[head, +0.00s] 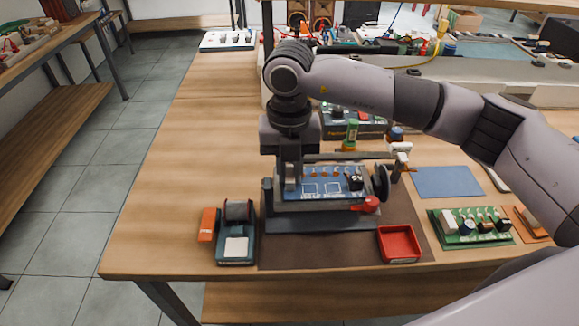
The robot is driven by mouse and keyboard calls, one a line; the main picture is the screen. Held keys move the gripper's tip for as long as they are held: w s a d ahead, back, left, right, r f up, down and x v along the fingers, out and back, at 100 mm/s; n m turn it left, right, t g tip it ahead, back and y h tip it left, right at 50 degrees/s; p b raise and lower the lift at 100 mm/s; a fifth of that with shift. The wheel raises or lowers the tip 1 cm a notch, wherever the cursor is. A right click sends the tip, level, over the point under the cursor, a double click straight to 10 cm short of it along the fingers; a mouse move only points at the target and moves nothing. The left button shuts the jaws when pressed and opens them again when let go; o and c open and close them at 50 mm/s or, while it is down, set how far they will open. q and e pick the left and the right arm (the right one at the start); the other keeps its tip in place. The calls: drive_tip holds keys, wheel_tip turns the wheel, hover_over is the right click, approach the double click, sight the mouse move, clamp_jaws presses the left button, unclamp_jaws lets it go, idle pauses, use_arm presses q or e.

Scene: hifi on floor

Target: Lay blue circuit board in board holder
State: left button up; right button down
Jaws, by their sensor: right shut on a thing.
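The blue circuit board (325,188) carries several orange and dark components and lies at the board holder (320,222), above its front rail. The holder is a grey frame with a dark round knob (381,182) at its right end and a red lever (367,204) at the front. My right gripper (291,191) points down and is shut on the left end of the board. The gripper hides that end, so I cannot tell whether the board rests fully on the rails. My left gripper is out of view.
A red tray (399,243) stands front right on the brown mat (290,255). A green board (470,228) and a blue mat (446,182) lie to the right. A teal device (237,235) with an orange block (207,225) stands left.

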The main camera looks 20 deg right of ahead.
idle(0.4)
drive_tip(key=c, duration=0.6)
unclamp_jaws()
drive_tip(key=shift+a, duration=0.1)
drive_tip(key=shift+r+p, duration=0.35)
drive_tip(key=shift+r, duration=0.2)
drive_tip(key=shift+a+r+p, duration=0.1)
drive_tip(key=shift+r+p, duration=0.2)
drive_tip(key=shift+r, duration=0.3)
drive_tip(key=shift+d+r+p, duration=0.2)
drive_tip(key=shift+r+p, duration=0.8)
drive_tip(key=shift+r, duration=0.85)
drive_tip(key=shift+s+f, duration=0.1)
drive_tip(key=shift+f, duration=0.05)
